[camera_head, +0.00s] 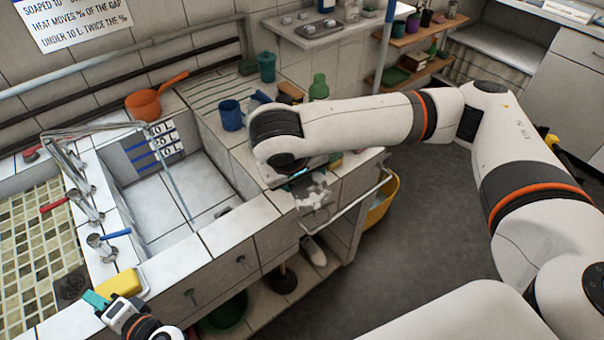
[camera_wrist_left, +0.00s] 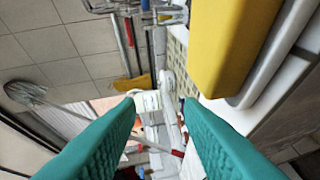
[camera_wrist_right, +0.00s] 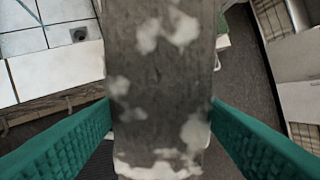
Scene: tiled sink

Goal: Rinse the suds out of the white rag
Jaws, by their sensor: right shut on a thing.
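The rag (camera_head: 312,192) looks grey and carries white patches of suds. It hangs from my right gripper (camera_head: 298,174) over the sink's right front edge, outside the basin (camera_head: 205,185). In the right wrist view the rag (camera_wrist_right: 155,85) fills the middle, between the teal fingers (camera_wrist_right: 160,125). The right wrist hides most of that grip in the head view. My left gripper (camera_head: 108,305) is open and empty by the front left ledge, close to a yellow sponge (camera_head: 120,283). Its spread fingers (camera_wrist_left: 158,105) show in the left wrist view.
A spout (camera_head: 100,130) reaches over the basin; a thin pale line drops from it, perhaps water. Tap handles (camera_head: 108,238) line the left ledge. An orange pan (camera_head: 152,98), blue mug (camera_head: 231,114) and green bottle (camera_head: 319,88) stand behind. A yellow bucket (camera_head: 382,198) is right of the sink.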

